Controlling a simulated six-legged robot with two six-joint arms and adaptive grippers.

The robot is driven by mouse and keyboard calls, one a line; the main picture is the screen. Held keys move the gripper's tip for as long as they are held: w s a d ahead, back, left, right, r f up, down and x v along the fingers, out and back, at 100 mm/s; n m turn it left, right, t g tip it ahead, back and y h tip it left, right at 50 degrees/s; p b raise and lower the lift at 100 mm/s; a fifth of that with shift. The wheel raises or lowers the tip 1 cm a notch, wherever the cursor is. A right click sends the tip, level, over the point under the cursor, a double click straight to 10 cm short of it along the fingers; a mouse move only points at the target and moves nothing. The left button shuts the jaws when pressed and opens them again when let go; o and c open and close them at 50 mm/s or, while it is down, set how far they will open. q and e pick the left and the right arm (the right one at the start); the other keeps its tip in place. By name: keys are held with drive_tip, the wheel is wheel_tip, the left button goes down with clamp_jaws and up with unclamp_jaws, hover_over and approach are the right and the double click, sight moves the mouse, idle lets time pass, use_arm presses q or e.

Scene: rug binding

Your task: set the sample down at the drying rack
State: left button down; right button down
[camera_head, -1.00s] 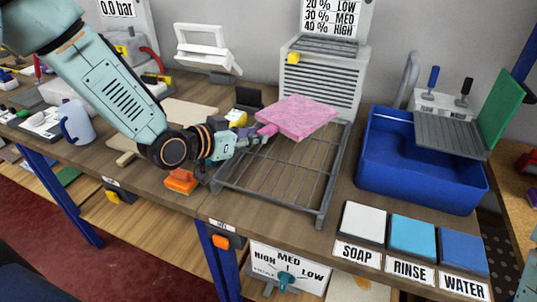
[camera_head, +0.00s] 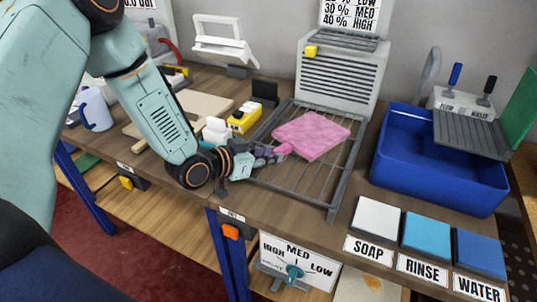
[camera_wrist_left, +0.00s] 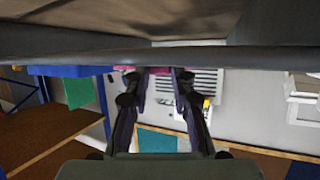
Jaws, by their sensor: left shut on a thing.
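The pink sample (camera_head: 312,135) is a flat square slab in the head view, lying level over the middle of the grey wire drying rack (camera_head: 352,165). My left gripper (camera_head: 281,151) is shut on its near left edge. The sample is on or just above the rack bars; I cannot tell whether it touches. In the left wrist view, my left fingers (camera_wrist_left: 161,76) show with a thin strip of pink sample (camera_wrist_left: 158,70) at their tips. Most of the sample is hidden there. My right gripper is not in view.
A grey slatted dryer unit (camera_head: 340,75) stands behind the rack. A blue basin (camera_head: 437,170) is to its right. Soap (camera_head: 377,217), rinse (camera_head: 427,236) and water (camera_head: 478,252) pads line the front right. A yellow block (camera_head: 244,118) stands left of the rack.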

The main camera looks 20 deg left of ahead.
use_arm(q)
drive_tip(key=c, duration=1.5)
unclamp_jaws()
drive_tip(key=shift+a+f, duration=0.1)
drive_tip(key=shift+f, duration=0.05)
drive_tip(key=o, duration=0.4)
drive_tip(key=shift+d, duration=0.2)
drive_tip(key=shift+a, duration=0.1)
drive_tip(key=shift+r, duration=0.25)
drive_tip(key=shift+s+a+r, duration=0.1)
drive_tip(key=shift+s+a, duration=0.15)
drive_tip(key=p+v, duration=0.2)
drive_tip(key=v, duration=0.4)
drive_tip(key=shift+r+p, duration=0.1)
drive_tip(key=shift+p, duration=0.25)
drive_tip(key=shift+p+v, duration=2)
drive_tip(key=shift+v, duration=0.5)
